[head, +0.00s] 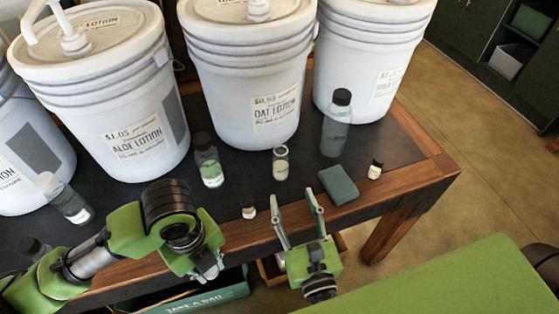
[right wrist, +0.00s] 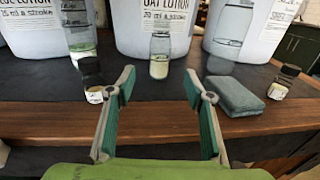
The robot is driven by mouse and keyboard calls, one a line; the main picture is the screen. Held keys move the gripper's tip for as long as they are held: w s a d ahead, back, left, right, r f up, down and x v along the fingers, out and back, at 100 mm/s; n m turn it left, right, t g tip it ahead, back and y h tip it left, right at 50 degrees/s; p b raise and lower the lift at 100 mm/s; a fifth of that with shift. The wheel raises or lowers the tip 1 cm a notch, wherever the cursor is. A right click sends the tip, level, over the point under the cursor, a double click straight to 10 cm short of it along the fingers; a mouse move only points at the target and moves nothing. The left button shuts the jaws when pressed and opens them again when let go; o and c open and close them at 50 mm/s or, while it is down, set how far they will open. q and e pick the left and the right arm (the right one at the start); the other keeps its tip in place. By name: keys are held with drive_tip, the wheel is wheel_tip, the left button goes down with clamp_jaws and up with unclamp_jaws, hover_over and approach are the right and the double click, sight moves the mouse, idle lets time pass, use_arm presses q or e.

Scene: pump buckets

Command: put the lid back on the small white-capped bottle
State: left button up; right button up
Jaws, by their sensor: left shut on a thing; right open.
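A small open-topped clear bottle (head: 280,163) with pale contents stands upright on the dark tabletop, in front of the middle bucket; it also shows in the right wrist view (right wrist: 160,55), with no lid seen on it. My left gripper (head: 207,270) is shut at the table's front edge; what it holds is hidden from view. My right gripper (head: 294,205) is open and empty, nearer the front edge than the bottle; in the right wrist view its spread fingers (right wrist: 160,85) stand either side of the bottle's line, apart from it. A white-capped clear bottle (head: 62,200) stands at the left.
Large white pump buckets (head: 250,80) line the back. A black-capped bottle (head: 208,160), a tall grey bottle (head: 336,128), a green-grey sponge-like block (head: 339,185) and small dark-capped vials (head: 375,170), (head: 249,212) stand around. Wood edging (head: 420,180) borders the table.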

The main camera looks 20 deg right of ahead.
sight(283, 170)
use_arm(q)
drive_tip(key=shift+s, duration=0.1)
use_arm(e)
drive_tip(key=shift+s, duration=0.1)
use_arm(q)
drive_tip(key=shift+r, duration=0.1)
drive_tip(key=shift+r+p, duration=0.75)
drive_tip(key=shift+p, duration=0.1)
use_arm(e)
drive_tip(key=w, duration=0.5)
drive_tip(key=shift+w+d+r, duration=0.15)
drive_tip(key=shift+d, duration=0.05)
drive_tip(key=shift+w, duration=0.4)
use_arm(q)
drive_tip(key=shift+r+p, duration=0.8)
use_arm(e)
drive_tip(key=w, duration=0.5)
drive_tip(key=shift+w+d, duration=0.2)
drive_tip(key=shift+w, duration=0.35)
